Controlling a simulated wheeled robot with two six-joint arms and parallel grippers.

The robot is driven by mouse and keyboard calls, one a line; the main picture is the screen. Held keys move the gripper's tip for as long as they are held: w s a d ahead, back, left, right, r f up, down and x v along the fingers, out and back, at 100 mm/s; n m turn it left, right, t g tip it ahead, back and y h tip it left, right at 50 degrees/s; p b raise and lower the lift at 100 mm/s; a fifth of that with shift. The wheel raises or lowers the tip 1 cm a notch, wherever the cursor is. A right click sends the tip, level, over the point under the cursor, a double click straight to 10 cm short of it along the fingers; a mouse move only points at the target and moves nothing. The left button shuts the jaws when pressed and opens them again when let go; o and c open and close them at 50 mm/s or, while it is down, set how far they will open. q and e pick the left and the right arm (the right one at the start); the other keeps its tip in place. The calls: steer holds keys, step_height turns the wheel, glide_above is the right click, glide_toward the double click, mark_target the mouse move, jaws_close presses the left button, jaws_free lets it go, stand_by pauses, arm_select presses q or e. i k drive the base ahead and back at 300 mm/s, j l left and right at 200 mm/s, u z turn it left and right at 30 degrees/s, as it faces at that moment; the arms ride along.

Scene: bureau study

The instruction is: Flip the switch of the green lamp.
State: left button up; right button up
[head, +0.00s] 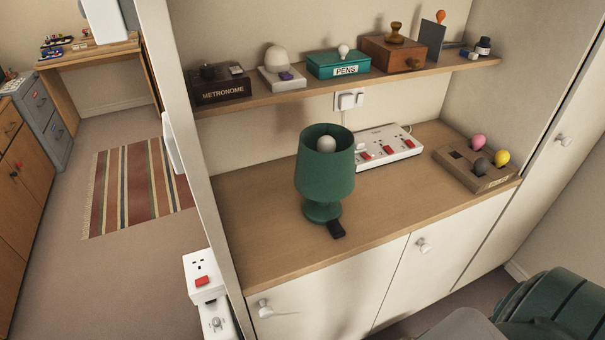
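The green lamp (325,175) stands upright on the wooden counter, its open-topped shade showing a pale bulb (326,144) that does not look lit. A small black block (336,229), which looks like the lamp's switch, lies on the counter against the front right of its round base. I cannot tell which way the switch is set. Neither of my grippers is in view.
A white power strip (388,146) with red switches lies behind the lamp. A wooden block with coloured bulbs (475,162) stands at the right. A shelf (290,97) with boxes overhangs the back. The counter (265,225) is clear left of the lamp.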

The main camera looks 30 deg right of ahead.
mark_target(335, 224)
steer(key=z, duration=1.2)
